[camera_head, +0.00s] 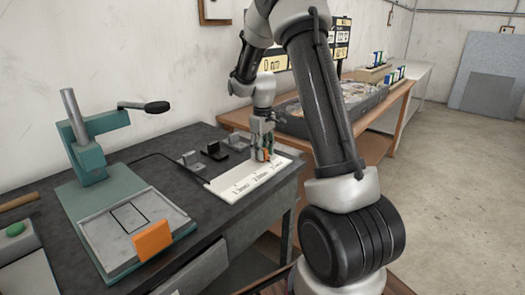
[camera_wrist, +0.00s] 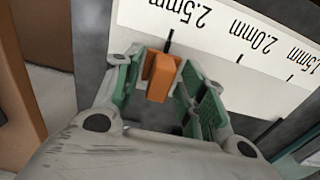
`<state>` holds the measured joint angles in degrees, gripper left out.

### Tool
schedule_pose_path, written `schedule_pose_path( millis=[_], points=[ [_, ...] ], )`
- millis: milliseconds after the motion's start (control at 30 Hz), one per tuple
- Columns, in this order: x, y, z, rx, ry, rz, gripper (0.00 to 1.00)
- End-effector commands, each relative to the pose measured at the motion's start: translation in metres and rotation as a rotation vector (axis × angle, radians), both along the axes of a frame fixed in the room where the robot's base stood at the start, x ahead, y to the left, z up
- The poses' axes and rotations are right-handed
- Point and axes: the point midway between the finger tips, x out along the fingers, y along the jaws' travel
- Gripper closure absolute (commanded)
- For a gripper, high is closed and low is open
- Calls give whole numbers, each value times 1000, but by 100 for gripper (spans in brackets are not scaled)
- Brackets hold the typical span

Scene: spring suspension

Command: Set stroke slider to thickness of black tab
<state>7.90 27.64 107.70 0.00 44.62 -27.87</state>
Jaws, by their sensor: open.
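An orange stroke slider (camera_wrist: 160,78) stands on a white scale plate (camera_head: 219,188) with 1.5, 2.0 and 2.5 mm marks. In the wrist view it sits close to the 2.5 mm tick. My gripper (camera_wrist: 163,72) is open, with one green-padded finger on each side of the slider and a gap visible beside it. In the head view my gripper (camera_head: 262,152) reaches down at the plate's right end, partly hiding the slider. A black tab (camera_head: 214,151) lies on the dark bench behind the plate, next to grey pieces. Its thickness cannot be read.
A teal lever press (camera_head: 88,140) with a grey tray and an orange block (camera_head: 153,240) stands at the left of the bench. Grey pieces (camera_head: 190,159) flank the black tab. A wooden table with a dark bin (camera_head: 290,119) is behind my gripper.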

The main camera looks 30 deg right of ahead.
Motion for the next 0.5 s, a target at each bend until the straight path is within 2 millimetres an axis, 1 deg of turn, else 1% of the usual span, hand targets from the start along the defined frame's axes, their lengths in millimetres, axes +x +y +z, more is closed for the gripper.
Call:
schedule_pose_path(
  millis=[100,167,300,333,500],
  points=[
    [0,0,0,0,0,0,59],
    [0,0,0,0,0,0,70],
    [0,0,0,0,0,0,95],
    [0,0,0,0,0,0,100],
    [0,0,0,0,0,0,100]
  ],
)
